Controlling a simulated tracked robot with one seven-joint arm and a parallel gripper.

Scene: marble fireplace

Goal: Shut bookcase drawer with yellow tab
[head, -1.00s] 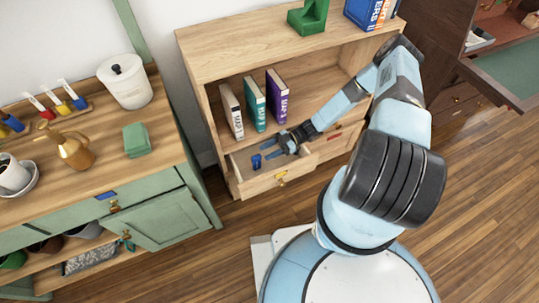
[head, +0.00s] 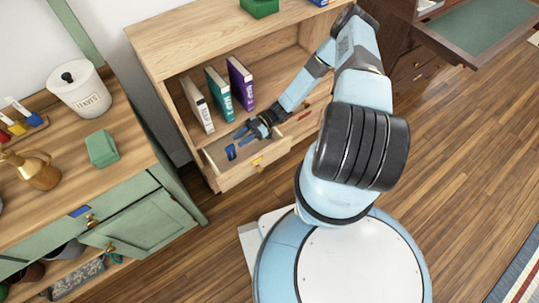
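The bookcase drawer (head: 238,178) with the yellow tab (head: 257,160) is pulled out from the lower left of the light wooden bookcase (head: 150,60). A small blue object (head: 231,152) lies inside it. My gripper (head: 240,137) is over the drawer's inside, to the right of the blue object, with its dark fingers apart and nothing seen between them. Whether the fingers touch the drawer cannot be told. My arm comes in from the right and hides part of the bookcase.
Three books, white (head: 196,104), teal (head: 218,94) and purple (head: 240,82), stand on the shelf above the drawer. A drawer with a red tab (head: 304,116) is at its right. A green cabinet (head: 150,225) stands close on the left. Wooden floor (head: 450,170) is open at right.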

